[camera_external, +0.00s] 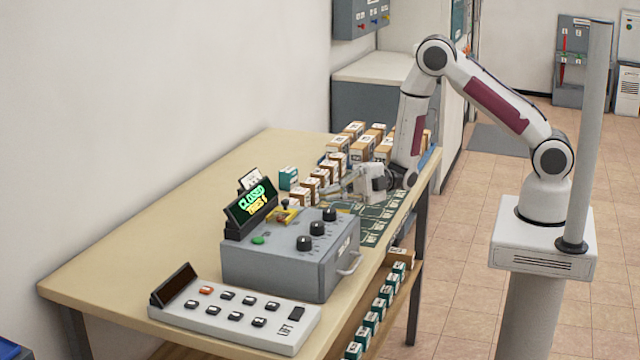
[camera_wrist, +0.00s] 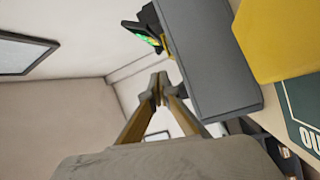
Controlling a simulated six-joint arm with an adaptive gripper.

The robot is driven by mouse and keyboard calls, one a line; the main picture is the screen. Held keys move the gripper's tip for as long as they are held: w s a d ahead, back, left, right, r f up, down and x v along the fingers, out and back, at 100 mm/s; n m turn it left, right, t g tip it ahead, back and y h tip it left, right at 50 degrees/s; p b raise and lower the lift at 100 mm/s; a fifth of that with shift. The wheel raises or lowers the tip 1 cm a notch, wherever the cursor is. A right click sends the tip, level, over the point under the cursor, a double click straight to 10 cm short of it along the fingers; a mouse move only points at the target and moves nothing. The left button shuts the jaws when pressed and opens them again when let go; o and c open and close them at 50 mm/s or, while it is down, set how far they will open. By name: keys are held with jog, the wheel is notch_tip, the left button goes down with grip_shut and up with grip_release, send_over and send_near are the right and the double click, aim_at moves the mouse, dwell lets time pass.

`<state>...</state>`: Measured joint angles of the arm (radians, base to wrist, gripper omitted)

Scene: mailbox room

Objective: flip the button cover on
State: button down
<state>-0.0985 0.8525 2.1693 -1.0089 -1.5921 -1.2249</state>
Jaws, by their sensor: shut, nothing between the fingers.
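A grey control box (camera_external: 290,262) stands on the table. On its top, near the display, is a small yellow piece (camera_external: 287,215) with a dark and red part, perhaps the button cover; its exact position is too small to tell. A green button (camera_external: 259,240) is at the near left of the top. My gripper (camera_external: 334,188) is shut and empty, pointing left beside the box's far end. In the wrist view, my shut fingertips (camera_wrist: 159,88) are apart from the grey box (camera_wrist: 212,60), with a small yellow edge (camera_wrist: 164,42) beyond them.
A lit display (camera_external: 251,204) reading "CLOSED" stands on the box's left, and black knobs (camera_external: 317,228) line its top. Small cartons (camera_external: 312,186) crowd the table behind my gripper. A keypad panel (camera_external: 235,312) lies in front. The left tabletop is clear.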

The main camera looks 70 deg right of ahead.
aim_at(298, 216)
jog(key=shift+a, duration=0.1)
dwell(0.3)
jog(key=shift+x, duration=4.9)
jog(key=shift+w, duration=0.1)
jog(key=shift+d, duration=2.75)
jog(key=shift+d, duration=0.15)
jog(key=shift+v, duration=4.9)
